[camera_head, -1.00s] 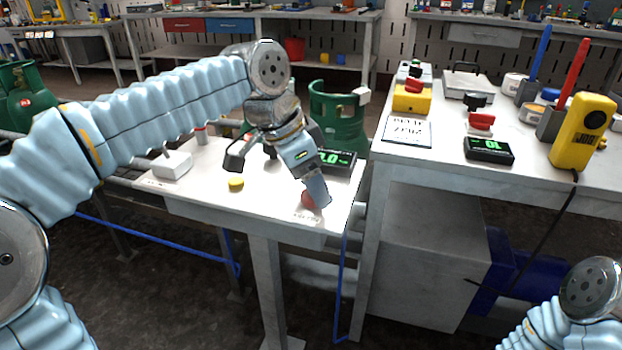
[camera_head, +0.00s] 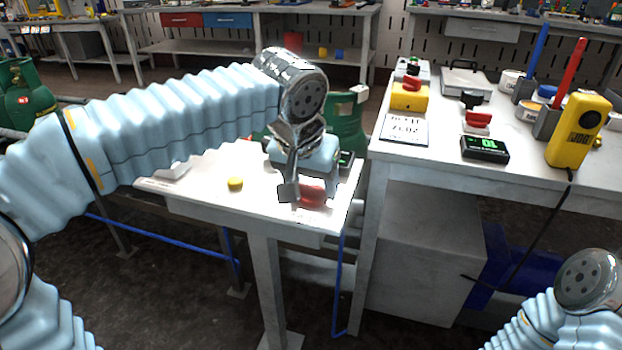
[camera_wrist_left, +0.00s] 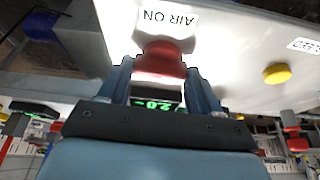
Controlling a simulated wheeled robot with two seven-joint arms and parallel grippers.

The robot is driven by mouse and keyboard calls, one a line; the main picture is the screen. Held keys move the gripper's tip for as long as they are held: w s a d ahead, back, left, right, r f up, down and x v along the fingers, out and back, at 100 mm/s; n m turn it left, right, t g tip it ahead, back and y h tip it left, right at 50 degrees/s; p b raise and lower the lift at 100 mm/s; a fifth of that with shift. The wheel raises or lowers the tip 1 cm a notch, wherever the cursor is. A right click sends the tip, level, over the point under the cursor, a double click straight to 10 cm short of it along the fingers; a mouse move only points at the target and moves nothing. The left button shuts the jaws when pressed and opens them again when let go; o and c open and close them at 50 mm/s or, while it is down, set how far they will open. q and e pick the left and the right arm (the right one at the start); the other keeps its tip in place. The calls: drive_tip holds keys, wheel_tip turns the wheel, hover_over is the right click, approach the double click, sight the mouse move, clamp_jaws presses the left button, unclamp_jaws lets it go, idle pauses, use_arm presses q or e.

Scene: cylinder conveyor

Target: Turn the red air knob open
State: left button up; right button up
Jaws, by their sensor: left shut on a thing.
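The red air knob (camera_head: 312,195) stands near the front right corner of the small white table (camera_head: 200,197). In the left wrist view the red knob (camera_wrist_left: 161,60) sits between the two fingers, beside the "AIR ON" label (camera_wrist_left: 166,18). My left gripper (camera_head: 311,190) is shut on the knob, and its wrist hides part of it in the head view. The left wrist view also shows my left gripper (camera_wrist_left: 161,72) with a finger on each side of the knob. My right gripper is not in view; only part of my right arm shows at the lower right.
A yellow button (camera_head: 235,183) is left of the knob on the table. A green gas cylinder (camera_head: 348,132) stands behind it. The taller white bench (camera_head: 420,165) at the right holds a yellow jog pendant (camera_head: 577,130), a black display (camera_head: 484,149) and red controls (camera_head: 478,118).

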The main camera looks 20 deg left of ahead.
use_arm(q)
drive_tip(key=shift+n, duration=0.4)
drive_tip(key=o, duration=1.1)
drive_tip(key=shift+c, duration=0.2)
drive_tip(key=p+v, duration=0.2)
drive_tip(key=v, duration=1.1)
drive_tip(key=shift+d+r, duration=0.15)
drive_tip(key=shift+r, duration=0.2)
drive_tip(key=shift+s, duration=0.1)
